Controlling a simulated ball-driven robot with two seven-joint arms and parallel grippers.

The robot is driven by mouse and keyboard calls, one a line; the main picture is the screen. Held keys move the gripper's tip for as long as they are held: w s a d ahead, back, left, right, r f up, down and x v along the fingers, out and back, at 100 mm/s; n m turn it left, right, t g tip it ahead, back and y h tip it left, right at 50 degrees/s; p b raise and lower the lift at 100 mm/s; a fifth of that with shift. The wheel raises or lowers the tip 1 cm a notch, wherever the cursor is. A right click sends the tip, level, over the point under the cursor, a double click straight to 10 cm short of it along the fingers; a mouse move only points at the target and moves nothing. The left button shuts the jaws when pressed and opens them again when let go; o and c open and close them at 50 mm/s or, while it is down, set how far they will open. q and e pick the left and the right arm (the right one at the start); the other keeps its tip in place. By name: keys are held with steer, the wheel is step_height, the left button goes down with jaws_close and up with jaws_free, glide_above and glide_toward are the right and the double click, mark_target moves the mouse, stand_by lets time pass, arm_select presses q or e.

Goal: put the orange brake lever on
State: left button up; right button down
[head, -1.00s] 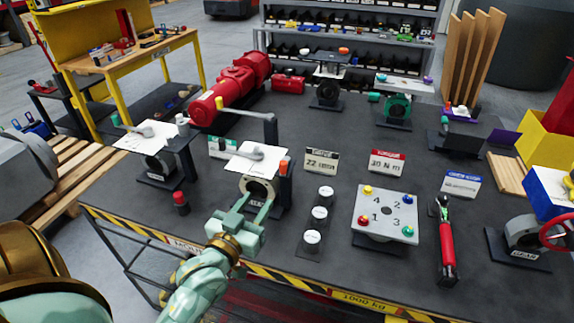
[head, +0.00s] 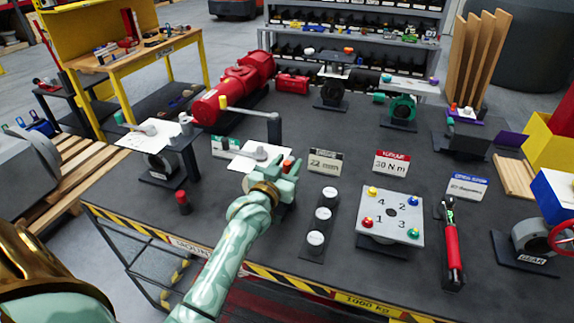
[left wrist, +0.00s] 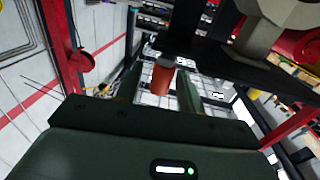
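The orange brake lever (head: 288,166) is a small orange piece with a pale end, at the right side of the middle valve actuator (head: 262,151), which has a white top plate. It also shows in the left wrist view (left wrist: 162,88), below a dark bracket. My left gripper (head: 284,175) is at the actuator's right side. Its fingers stand apart on either side of the lever, and a gap shows between the lever and the right finger in the wrist view. Gripper and wrist hide the actuator's lower body. My right gripper is not in view.

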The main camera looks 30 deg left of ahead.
arm_select(q)
jaws_close()
steer(key=shift+s+a+r+m+h+p, duration=0.1)
steer(key=shift+a+r+m+h+p, duration=0.15)
steer(key=shift+m+h+p, duration=0.4)
steer(key=shift+a+f+m+h, duration=0.15)
steer(key=shift+a+m+h, duration=0.15)
steer(key=shift+h, duration=0.65)
steer(key=shift+d, duration=0.1)
jaws_free()
steer(key=shift+f, duration=0.1)
steer(key=shift+s, duration=0.1)
